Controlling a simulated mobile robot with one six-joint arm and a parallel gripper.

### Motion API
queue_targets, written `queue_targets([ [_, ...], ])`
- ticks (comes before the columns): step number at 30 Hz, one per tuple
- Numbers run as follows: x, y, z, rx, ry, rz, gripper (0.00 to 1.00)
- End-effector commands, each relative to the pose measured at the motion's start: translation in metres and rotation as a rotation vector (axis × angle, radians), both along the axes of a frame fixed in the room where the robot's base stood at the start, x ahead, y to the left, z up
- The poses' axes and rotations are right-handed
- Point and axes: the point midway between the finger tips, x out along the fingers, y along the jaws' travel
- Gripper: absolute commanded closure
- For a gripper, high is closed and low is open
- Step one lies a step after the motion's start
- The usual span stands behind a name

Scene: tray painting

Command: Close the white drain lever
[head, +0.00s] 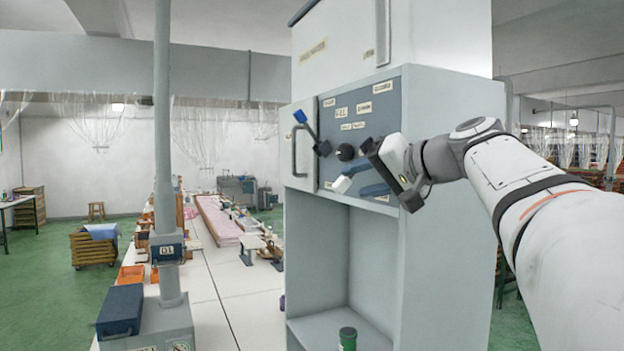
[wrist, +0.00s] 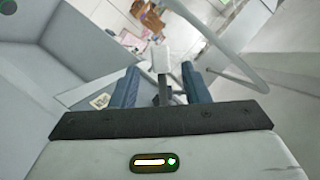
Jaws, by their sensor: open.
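The white drain lever (head: 343,184) sits low on the blue-grey panel of a grey cabinet, its white end pointing down and left in the head view. My gripper (head: 372,190) is right beside it, at the panel's right side. In the wrist view, the white end of the lever (wrist: 161,59) and its dark stem lie between the two blue fingers of my gripper (wrist: 160,72). The fingers are apart, with a visible gap on each side of the lever. I cannot tell whether either finger touches it.
A curved grey handle (head: 294,152) is on the cabinet's left edge. A green can (head: 347,340) stands in the open bay below. A long white table (head: 205,290) runs left of the cabinet.

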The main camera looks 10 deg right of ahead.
Motion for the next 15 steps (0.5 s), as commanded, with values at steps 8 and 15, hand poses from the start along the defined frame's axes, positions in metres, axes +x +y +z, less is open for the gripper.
queue_targets([
  [8,0.033,0.024,-0.008,0.003,0.001,0.006,0.58],
  [15,0.055,0.04,-0.017,0.002,0.0,0.005,0.58],
])
